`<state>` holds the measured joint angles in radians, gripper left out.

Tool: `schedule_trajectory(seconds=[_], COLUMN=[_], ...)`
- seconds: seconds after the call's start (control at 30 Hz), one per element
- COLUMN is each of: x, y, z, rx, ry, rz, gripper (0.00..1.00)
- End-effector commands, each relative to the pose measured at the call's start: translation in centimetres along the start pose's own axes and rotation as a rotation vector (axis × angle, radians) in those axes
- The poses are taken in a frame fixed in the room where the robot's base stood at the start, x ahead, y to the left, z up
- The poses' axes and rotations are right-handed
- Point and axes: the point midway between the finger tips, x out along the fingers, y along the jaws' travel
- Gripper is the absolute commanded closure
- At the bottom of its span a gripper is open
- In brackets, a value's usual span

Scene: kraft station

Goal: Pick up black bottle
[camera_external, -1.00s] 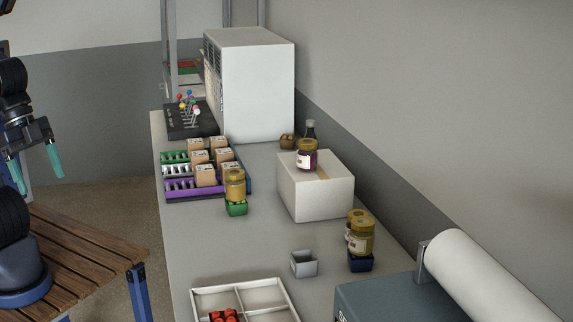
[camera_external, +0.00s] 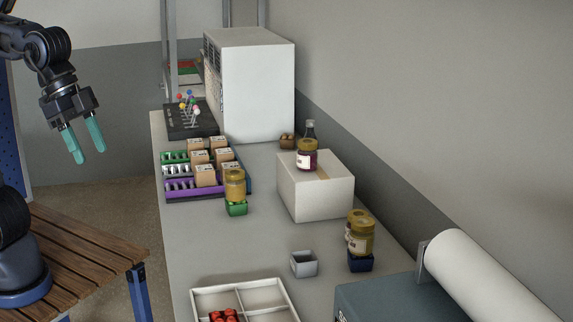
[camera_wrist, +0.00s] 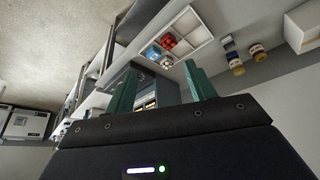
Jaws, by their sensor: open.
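A dark bottle (camera_external: 310,129) shows behind the cardboard box in the external view. Only its neck and upper part are visible, just above the jar on the box; the box and jar hide the rest. My gripper (camera_external: 90,158) is open and empty, in the air at the left, well left of the grey bench and far from the bottle. In the wrist view my two green fingers (camera_wrist: 161,92) are apart with nothing held between them. I cannot make out the bottle in the wrist view.
A white box (camera_external: 315,195) with a jar (camera_external: 307,160) on top stands in front of the bottle. A large white cabinet (camera_external: 258,90) is behind left. Jars (camera_external: 360,238), coloured racks (camera_external: 190,187) and a divided tray (camera_external: 245,297) stand on the bench. A wooden table (camera_external: 90,255) is at left.

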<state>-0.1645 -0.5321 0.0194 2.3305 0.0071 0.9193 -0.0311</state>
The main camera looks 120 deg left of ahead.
Motion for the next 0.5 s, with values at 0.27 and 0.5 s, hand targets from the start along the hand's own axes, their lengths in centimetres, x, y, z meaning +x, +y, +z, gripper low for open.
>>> schedule_trajectory(seconds=[0.27,0.5], x=[1.1,2.8], y=[-6.6,-14.1], z=[-9.6,-16.4], rx=[-0.160,-0.292], ry=[0.019,0.037], rz=[-0.066,-0.124], gripper=[0.45,0.45])
